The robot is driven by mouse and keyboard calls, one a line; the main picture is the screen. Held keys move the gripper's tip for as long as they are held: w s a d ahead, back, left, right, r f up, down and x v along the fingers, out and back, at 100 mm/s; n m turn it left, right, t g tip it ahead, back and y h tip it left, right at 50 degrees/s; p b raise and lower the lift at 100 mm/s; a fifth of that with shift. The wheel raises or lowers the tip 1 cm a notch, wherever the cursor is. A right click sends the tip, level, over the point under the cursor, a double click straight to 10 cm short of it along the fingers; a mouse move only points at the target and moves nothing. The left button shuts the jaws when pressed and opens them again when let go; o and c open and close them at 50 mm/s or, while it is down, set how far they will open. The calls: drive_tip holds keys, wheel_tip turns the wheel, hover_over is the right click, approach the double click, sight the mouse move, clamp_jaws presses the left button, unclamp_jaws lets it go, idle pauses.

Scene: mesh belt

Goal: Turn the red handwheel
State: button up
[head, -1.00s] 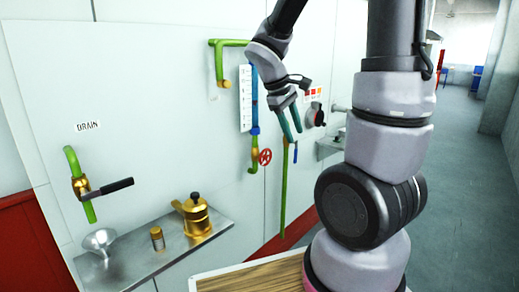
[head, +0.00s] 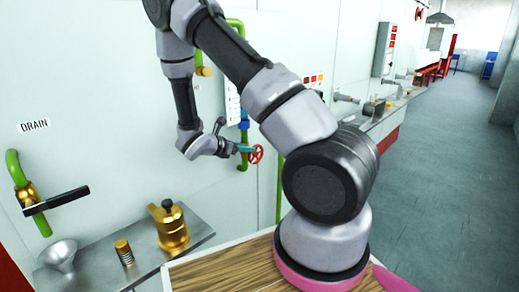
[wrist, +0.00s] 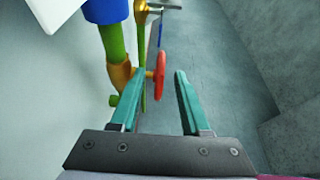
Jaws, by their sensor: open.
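The red handwheel (head: 256,154) sits on a green and brass pipe on the white wall. In the head view my gripper (head: 244,149) is at the wheel's left side, its teal fingers pointing right toward it. In the wrist view the handwheel (wrist: 160,74) appears edge-on, beyond the fingertips and within the gap between them, closer to the left finger. My gripper (wrist: 159,72) is open, with nothing held. I cannot tell whether a finger touches the rim.
A brass valve (wrist: 120,76) and blue pipe part (wrist: 105,10) stand close to the left finger. A steel shelf (head: 90,274) holds a brass pot (head: 170,228), a small spring-like item (head: 124,252) and a funnel (head: 60,254). A black-handled drain valve (head: 55,201) is at left.

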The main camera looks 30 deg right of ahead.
sight(263, 149)
drive_tip(key=x, duration=0.9)
drive_tip(key=shift+d+f, duration=0.1)
drive_tip(key=shift+d, duration=0.05)
drive_tip(key=shift+c, duration=0.3)
clamp_jaws()
